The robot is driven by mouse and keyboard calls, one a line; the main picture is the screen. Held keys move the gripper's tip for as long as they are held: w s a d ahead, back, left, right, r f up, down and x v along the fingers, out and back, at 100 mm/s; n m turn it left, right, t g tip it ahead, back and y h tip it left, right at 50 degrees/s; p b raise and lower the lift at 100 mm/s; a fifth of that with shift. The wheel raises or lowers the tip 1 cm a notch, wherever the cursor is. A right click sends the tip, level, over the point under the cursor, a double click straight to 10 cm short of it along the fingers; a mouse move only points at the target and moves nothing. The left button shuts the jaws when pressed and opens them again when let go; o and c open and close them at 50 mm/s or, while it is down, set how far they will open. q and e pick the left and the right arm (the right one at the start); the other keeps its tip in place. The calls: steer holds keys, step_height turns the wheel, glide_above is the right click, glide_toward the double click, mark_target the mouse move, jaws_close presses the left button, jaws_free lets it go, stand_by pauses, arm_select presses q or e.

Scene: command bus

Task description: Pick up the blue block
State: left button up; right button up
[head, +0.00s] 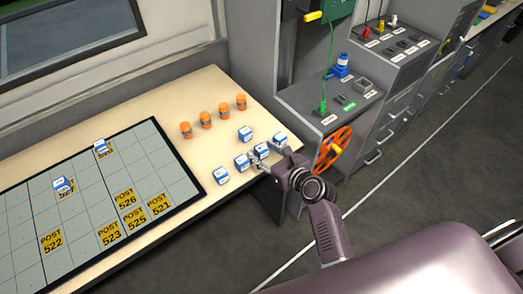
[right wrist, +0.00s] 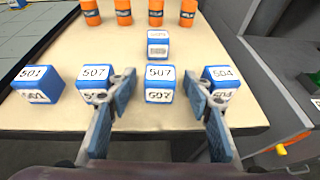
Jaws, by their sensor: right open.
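Several blue blocks with white numbered labels stand near the table's edge. In the right wrist view, a block marked 507 (right wrist: 159,84) lies between the fingers of my open right gripper (right wrist: 161,88); it also shows in the head view (head: 261,150). Nothing is gripped. Another 507 block (right wrist: 94,80) is just left and a 504 block (right wrist: 219,74) just right, both partly covered by the fingers. A 501 block (right wrist: 38,85) is farther left, and one block (right wrist: 158,43) stands behind the row. In the head view, my right gripper (head: 262,160) is at the row. My left gripper is out of view.
Several orange cylinders (head: 205,119) stand in a row behind the blocks. A dark gridded board (head: 180,185) with yellow POST labels lies left, bearing two blue blocks (head: 100,146) (head: 60,184). A grey console with an orange wheel (head: 334,150) stands right of the table (head: 200,85).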

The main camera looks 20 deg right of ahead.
steer(key=shift+w+a+f, duration=0.15)
steer(key=shift+w+f, duration=0.15)
steer(key=shift+w, duration=0.25)
steer(key=c, duration=1.2)
steer(key=shift+r, duration=0.1)
steer(key=shift+c, duration=0.2)
